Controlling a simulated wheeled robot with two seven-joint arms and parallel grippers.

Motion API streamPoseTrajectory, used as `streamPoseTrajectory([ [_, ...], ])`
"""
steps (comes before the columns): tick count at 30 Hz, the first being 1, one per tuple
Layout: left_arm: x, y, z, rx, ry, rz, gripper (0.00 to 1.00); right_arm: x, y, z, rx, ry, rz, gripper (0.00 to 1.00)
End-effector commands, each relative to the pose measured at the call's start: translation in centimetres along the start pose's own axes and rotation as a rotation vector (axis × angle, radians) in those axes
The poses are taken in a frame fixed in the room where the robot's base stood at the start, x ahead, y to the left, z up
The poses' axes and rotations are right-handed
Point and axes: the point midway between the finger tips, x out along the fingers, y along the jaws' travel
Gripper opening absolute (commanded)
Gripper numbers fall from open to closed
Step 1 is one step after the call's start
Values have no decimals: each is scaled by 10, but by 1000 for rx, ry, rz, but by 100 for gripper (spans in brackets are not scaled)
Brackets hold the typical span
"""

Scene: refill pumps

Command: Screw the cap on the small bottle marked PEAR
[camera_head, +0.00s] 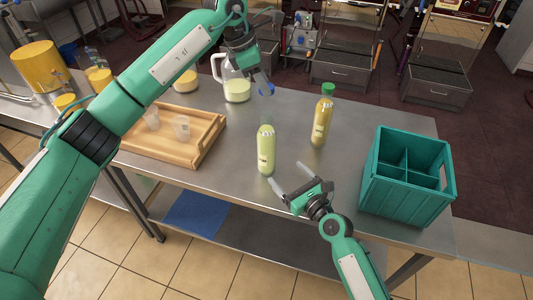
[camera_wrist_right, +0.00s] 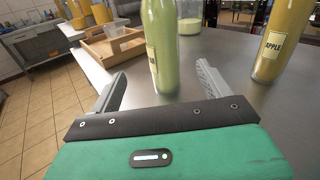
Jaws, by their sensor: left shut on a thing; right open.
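A small bottle of pale green liquid (camera_head: 266,150) stands upright on the steel table with no cap visible on its neck. Its label is too small to read; it also shows in the right wrist view (camera_wrist_right: 163,45), label turned aside. My left gripper (camera_head: 263,86) is shut on a small blue cap (camera_head: 266,89), above and behind the bottle, apart from it. My right gripper (camera_head: 285,174) is open and low in front of the bottle. In the right wrist view, the bottle stands beyond and between its fingers (camera_wrist_right: 160,80), apparently not held.
A yellow bottle marked APPLE (camera_wrist_right: 282,45) with a green cap (camera_head: 328,89) stands to the right. A teal divided crate (camera_head: 405,205) is at the table's right end. A wooden tray (camera_head: 180,160) with clear cups lies left. A glass jug (camera_head: 237,90) stands behind.

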Motion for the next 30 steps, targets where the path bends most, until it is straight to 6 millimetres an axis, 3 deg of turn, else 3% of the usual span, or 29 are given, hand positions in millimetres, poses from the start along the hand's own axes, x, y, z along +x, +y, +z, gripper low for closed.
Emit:
streamPoseTrajectory([
  [17, 0, 0, 0, 1, 0, -1, 13, 11, -4, 2, 58, -15, -15, 81],
  [30, 0, 0, 0, 1, 0, -1, 13, 87, -5, 4, 57, -16, -14, 81],
])
